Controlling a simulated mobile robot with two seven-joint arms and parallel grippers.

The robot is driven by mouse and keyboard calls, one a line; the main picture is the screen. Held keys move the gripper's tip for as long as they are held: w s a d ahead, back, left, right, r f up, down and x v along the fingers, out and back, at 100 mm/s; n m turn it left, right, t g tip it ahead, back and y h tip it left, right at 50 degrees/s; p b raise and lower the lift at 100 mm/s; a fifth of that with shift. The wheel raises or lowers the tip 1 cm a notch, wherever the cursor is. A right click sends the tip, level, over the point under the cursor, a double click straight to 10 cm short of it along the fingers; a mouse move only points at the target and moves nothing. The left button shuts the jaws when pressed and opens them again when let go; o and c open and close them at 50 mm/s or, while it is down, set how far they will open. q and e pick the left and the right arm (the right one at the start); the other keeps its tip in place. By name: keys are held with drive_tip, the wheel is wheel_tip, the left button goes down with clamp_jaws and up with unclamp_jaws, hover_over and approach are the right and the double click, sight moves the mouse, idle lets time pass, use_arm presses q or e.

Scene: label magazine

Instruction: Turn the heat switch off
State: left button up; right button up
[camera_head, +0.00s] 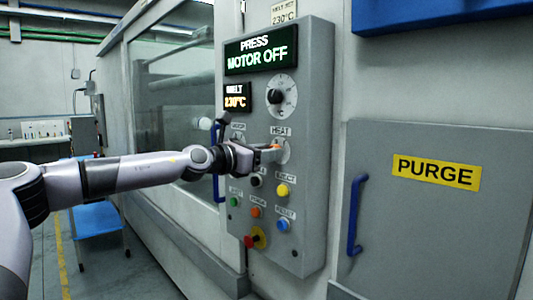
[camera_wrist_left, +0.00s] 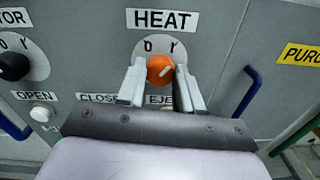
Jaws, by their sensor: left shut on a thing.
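The heat switch is an orange round knob (camera_wrist_left: 160,69) on a pale round plate under a HEAT label (camera_wrist_left: 162,19). Its white mark points up and to the right, toward the I side rather than the O. My left gripper (camera_head: 272,151) reaches the panel from the left. In the left wrist view its two pale fingers (camera_wrist_left: 160,84) stand on both sides of the knob and are shut on it. In the head view only a bit of the orange knob (camera_head: 277,147) shows, the rest hidden by the gripper. My right gripper is not in view.
The grey control panel (camera_head: 315,90) carries a display (camera_head: 261,50) reading MOTOR OFF, a dial (camera_head: 280,96), several coloured buttons and a red knob (camera_head: 251,241). A black MOTOR knob (camera_wrist_left: 14,66) sits left of the heat switch. A blue handle (camera_head: 355,214) stands out at the PURGE door.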

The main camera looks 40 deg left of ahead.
use_arm(q)
drive_tip(key=n+b, duration=0.3)
drive_tip(key=n, duration=1)
drive_tip(key=shift+f+n+b, duration=0.1)
drive_tip(key=shift+n+b, duration=0.2)
drive_tip(key=shift+n, duration=0.4)
idle(0.3)
drive_tip(key=o, duration=1)
drive_tip(key=shift+o, duration=0.2)
drive_tip(key=shift+s, duration=0.1)
